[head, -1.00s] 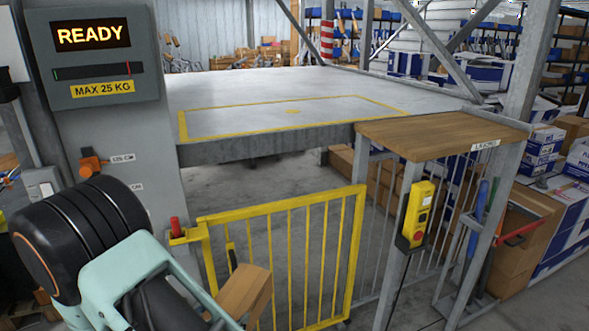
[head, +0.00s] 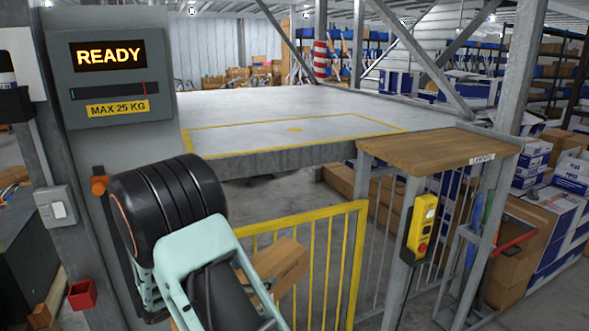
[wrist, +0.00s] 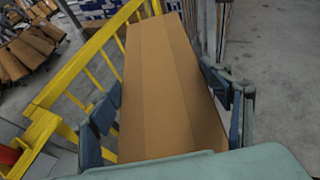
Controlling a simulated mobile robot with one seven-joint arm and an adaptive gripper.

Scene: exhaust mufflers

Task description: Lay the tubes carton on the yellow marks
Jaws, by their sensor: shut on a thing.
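The brown tubes carton (head: 281,267) is in my gripper, low in front of the yellow gate in the head view. In the wrist view the carton (wrist: 165,85) is long and stretches away between the two dark fingers. My gripper (wrist: 168,110) is shut on its sides. In the head view the fingers are mostly hidden behind my own arm. The marked area is empty.
The yellow gate (head: 318,262) stands below the platform edge. A wooden-topped stand (head: 437,150) is at its right, with a yellow control pendant (head: 421,226) hanging there. A grey post with a READY display (head: 110,56) rises at the left. The platform top is clear.

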